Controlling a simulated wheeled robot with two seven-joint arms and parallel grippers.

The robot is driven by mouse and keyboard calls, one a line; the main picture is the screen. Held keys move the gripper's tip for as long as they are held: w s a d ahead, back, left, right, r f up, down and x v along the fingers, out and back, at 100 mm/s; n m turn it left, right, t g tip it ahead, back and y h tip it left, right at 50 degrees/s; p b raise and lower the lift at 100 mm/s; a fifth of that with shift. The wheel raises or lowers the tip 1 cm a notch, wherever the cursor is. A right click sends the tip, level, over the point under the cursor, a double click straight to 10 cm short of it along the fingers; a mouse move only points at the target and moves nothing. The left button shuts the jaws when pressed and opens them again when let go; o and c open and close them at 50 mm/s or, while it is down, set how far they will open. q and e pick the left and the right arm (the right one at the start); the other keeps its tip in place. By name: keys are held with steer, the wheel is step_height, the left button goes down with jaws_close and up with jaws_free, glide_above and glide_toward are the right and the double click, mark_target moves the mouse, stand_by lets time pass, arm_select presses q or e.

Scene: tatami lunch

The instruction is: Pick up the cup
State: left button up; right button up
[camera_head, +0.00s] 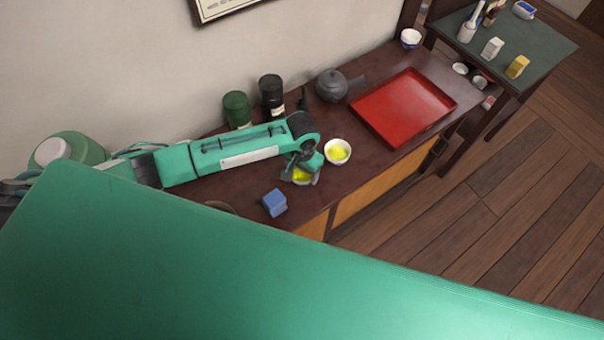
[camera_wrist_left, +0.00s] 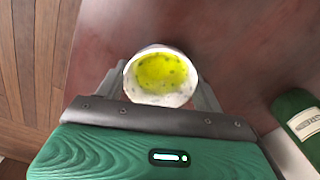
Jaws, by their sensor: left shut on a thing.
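A white cup with yellow-green content shows in the left wrist view (camera_wrist_left: 163,78), between the two fingers of my left gripper (camera_wrist_left: 160,88). In the head view, my left gripper (camera_head: 301,172) reaches down over the same cup (camera_head: 302,176), and its yellow content shows below the wrist. The gripper is shut on the cup. I cannot tell whether the cup touches the tabletop. A second white cup with yellow-green content (camera_head: 338,151) stands just right of the gripper. My right gripper is not in view.
A red tray (camera_head: 404,107) lies right on the dark cabinet top. A grey teapot (camera_head: 332,86), a green canister (camera_head: 237,110) and a black canister (camera_head: 271,95) stand along the wall. A blue block (camera_head: 274,203) is near the front edge. A side table (camera_head: 545,50) stands at the far right.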

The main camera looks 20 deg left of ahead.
mark_target(302, 177)
arm_select(q)
steer(key=shift+r, duration=0.2)
steer(key=shift+r, duration=0.85)
step_height(302, 177, up, 18)
steer(key=b, duration=0.1)
steer(key=shift+b, duration=0.3)
stand_by(0.6)
stand_by(0.5)
